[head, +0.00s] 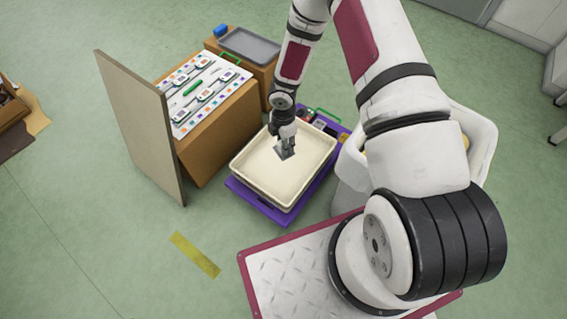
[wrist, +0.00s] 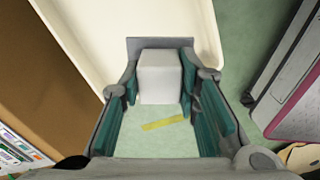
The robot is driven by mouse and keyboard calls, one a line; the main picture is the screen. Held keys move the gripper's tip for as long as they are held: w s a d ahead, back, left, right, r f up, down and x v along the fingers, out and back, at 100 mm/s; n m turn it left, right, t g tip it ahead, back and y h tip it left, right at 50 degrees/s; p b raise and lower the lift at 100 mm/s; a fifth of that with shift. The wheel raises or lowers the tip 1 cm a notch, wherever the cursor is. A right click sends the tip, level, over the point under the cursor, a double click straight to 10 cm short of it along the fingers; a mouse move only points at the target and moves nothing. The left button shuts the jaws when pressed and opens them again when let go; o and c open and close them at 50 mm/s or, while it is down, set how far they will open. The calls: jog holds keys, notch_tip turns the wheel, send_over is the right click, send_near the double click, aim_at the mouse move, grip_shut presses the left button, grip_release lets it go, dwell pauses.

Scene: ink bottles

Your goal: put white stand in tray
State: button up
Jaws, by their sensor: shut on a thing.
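The cream tray (head: 262,178) sits on a purple base (head: 243,193) in the middle of the head view. My gripper (head: 285,143) is over the tray's inside, toward its far half. In the wrist view my gripper (wrist: 160,88) is shut on the white stand (wrist: 160,70), a pale block held between the green finger pads. A grey flat piece (wrist: 160,43) shows just beyond the block. The tray's pale rim and floor (wrist: 100,25) show past it in the wrist view. I cannot tell whether the stand touches the tray floor.
A brown box (head: 220,130) with a board of small bottles (head: 200,88) stands left of the tray, beside an upright tan panel (head: 140,125). A grey tray (head: 250,46) lies on another box behind. A yellow strip (head: 195,254) marks open green floor in front.

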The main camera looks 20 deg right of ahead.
notch_tip(320, 180, down, 9)
jog(key=w+n+b, duration=0.1)
jog(key=n+b, duration=0.4)
jog(key=b, duration=0.4)
send_near(282, 173)
notch_tip(282, 173, down, 5)
jog(key=shift+d+f, duration=0.1)
jog(key=shift+f, duration=0.1)
jog(key=shift+f, duration=0.1)
jog(key=o, duration=1.2)
jog(key=shift+c, duration=0.2)
